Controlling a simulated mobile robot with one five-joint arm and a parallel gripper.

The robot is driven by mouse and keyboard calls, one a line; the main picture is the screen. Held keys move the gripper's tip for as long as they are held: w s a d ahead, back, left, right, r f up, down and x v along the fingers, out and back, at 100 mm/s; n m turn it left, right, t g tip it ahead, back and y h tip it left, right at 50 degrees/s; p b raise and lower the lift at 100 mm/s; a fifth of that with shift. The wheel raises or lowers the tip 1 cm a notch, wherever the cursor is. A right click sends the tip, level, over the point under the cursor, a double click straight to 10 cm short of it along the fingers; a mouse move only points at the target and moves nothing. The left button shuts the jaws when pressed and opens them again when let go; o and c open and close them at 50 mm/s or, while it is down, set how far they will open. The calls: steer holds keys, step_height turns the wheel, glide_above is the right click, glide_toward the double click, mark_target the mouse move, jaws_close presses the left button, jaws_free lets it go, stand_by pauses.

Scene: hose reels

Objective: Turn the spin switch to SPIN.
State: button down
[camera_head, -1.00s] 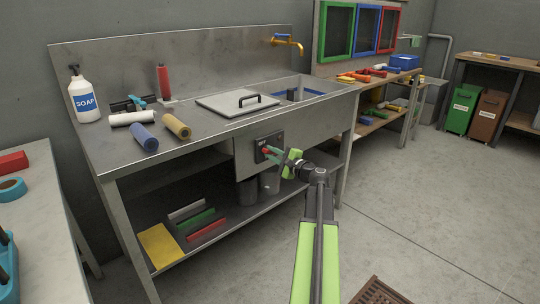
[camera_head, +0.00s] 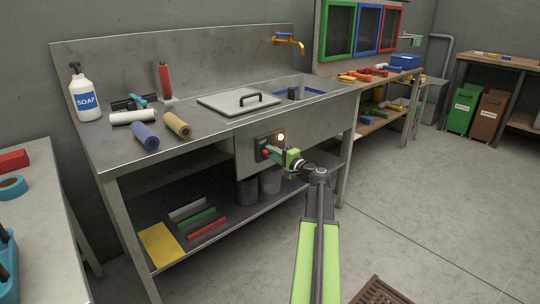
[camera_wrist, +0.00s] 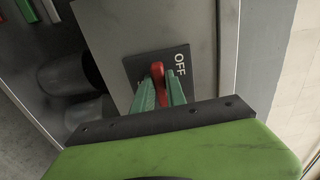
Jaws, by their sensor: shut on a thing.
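The spin switch is a red handle (camera_wrist: 158,80) on a dark plate (camera_wrist: 128,67) on the sink bench's front panel. In the wrist view the word OFF shows on the plate to the right of the handle; no SPIN label can be read. My gripper (camera_wrist: 162,88) has its two green fingers on either side of the red handle, shut on it. In the head view my gripper (camera_head: 273,154) reaches the plate from the right, and a round lamp (camera_head: 281,137) on the plate glows bright.
The steel sink bench (camera_head: 215,136) carries a lid (camera_head: 238,102), rollers and a soap bottle (camera_head: 84,98). Grey buckets (camera_head: 270,182) stand on the lower shelf beneath the switch. The floor to the right is open, with a brown grate (camera_head: 380,291) at the front.

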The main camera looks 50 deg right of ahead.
steer(key=c, duration=1.4)
jaws_free()
steer(key=shift+o, duration=0.2)
steer(key=shift+s, duration=0.1)
steer(key=s+a, duration=0.1)
steer(key=s, duration=1.6)
steer(key=shift+a, duration=0.1)
